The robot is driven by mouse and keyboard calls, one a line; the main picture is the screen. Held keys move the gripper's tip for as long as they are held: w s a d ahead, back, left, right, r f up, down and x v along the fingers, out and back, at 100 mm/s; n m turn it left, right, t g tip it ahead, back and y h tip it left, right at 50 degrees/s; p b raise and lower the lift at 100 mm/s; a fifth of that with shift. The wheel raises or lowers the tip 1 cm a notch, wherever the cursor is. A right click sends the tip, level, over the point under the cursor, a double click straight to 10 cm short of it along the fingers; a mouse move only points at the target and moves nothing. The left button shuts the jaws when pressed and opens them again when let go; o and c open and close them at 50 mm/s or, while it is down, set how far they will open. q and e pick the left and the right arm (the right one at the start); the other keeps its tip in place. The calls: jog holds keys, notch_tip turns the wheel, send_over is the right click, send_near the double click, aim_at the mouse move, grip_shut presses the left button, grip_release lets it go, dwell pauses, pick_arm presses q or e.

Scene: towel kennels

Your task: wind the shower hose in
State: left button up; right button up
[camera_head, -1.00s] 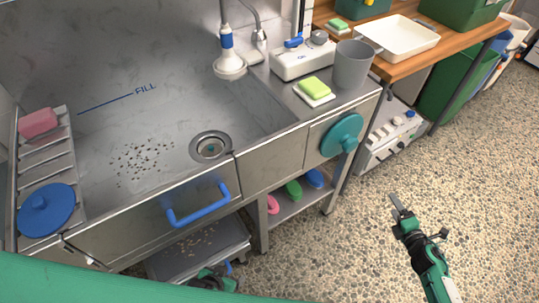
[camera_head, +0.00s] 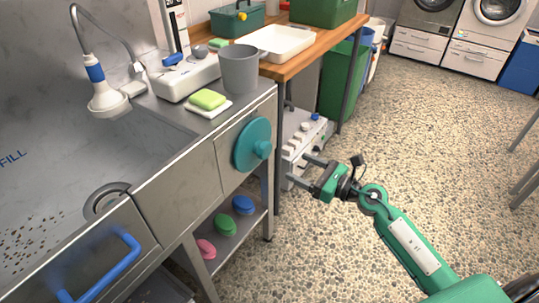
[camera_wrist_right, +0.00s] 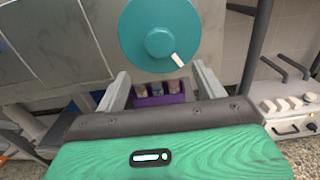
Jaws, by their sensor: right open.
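A round teal wheel with a central knob (camera_head: 252,145) is mounted on the sink's front panel. In the right wrist view the teal wheel (camera_wrist_right: 135,35) is ahead at the top, with a white mark by the knob. My right gripper (camera_head: 298,170) is open and empty, to the right of the wheel and apart from it. Its two fingers (camera_wrist_right: 160,82) also show in the wrist view, below the wheel. My left gripper is not seen.
A blue handle (camera_head: 115,268) sticks out from the front panel at lower left. A grey cup (camera_head: 239,70) and green sponge (camera_head: 208,98) stand on the counter. A white appliance (camera_head: 300,135) stands under the wooden table. The pebbled floor (camera_head: 440,140) at right is clear.

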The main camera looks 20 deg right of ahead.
aim_at(268, 153)
jog(key=x, duration=1)
jog(key=shift+w+a+p, duration=0.15)
jog(key=shift+p, duration=0.2)
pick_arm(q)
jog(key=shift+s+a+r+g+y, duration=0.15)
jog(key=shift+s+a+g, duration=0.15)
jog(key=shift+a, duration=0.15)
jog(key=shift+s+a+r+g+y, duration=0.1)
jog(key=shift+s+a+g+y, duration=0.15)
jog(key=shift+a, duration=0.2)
